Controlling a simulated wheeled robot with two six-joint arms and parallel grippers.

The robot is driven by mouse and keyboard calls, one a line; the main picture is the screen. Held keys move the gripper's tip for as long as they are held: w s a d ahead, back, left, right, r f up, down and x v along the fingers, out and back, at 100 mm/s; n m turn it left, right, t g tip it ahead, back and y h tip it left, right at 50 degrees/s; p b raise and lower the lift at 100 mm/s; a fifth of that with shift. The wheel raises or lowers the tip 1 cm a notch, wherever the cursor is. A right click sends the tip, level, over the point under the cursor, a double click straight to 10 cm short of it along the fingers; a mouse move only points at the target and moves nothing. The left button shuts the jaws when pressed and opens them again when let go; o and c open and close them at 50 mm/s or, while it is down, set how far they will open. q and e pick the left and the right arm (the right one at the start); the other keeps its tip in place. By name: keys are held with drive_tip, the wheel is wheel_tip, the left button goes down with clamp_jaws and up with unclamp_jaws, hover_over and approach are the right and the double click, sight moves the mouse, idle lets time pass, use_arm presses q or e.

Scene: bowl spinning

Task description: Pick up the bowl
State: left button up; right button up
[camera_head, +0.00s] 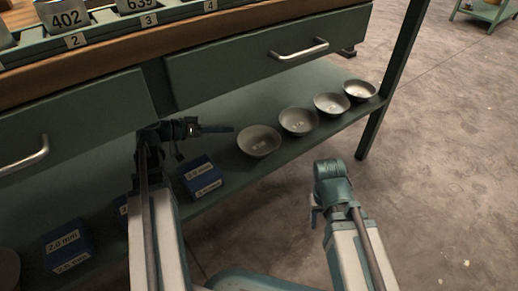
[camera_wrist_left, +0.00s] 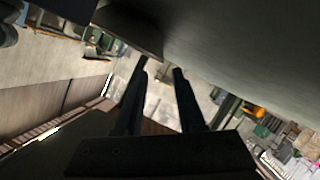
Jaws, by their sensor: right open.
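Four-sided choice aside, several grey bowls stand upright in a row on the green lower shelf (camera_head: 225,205). The nearest bowl (camera_head: 259,141) is at the left end, followed by a second (camera_head: 298,121), a third (camera_head: 331,104) and a far one (camera_head: 360,90). My left gripper (camera_head: 230,129) points right, close to the nearest bowl's left rim, apart from it in the picture. Its two fingers (camera_wrist_left: 160,72) are spread and empty in the left wrist view. A dark curved shape there (camera_wrist_left: 130,30) may be a bowl. My right gripper (camera_head: 316,212) is open before the shelf, largely hidden by its wrist.
Blue labelled boxes (camera_head: 201,178) (camera_head: 68,247) sit on the shelf left of the bowls. Drawers (camera_head: 265,57) with metal handles (camera_head: 299,50) overhang the shelf. A green table leg (camera_head: 391,80) stands right of the bowls. The floor (camera_head: 450,170) at right is clear.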

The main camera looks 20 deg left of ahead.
sight(256, 141)
use_arm(q)
drive_tip(key=shift+w+d+f, duration=0.1)
drive_tip(key=shift+w+d, duration=0.1)
drive_tip(key=shift+d, duration=0.05)
drive_tip(key=shift+w+d+f+b, duration=0.15)
drive_tip(key=shift+d+f+b, duration=0.2)
drive_tip(key=b+x, duration=0.1)
drive_tip(key=x, duration=0.3)
drive_tip(key=shift+d+f+b, duration=0.15)
drive_tip(key=shift+f+b, duration=0.1)
drive_tip(key=shift+b, duration=0.15)
clamp_jaws()
idle(0.8)
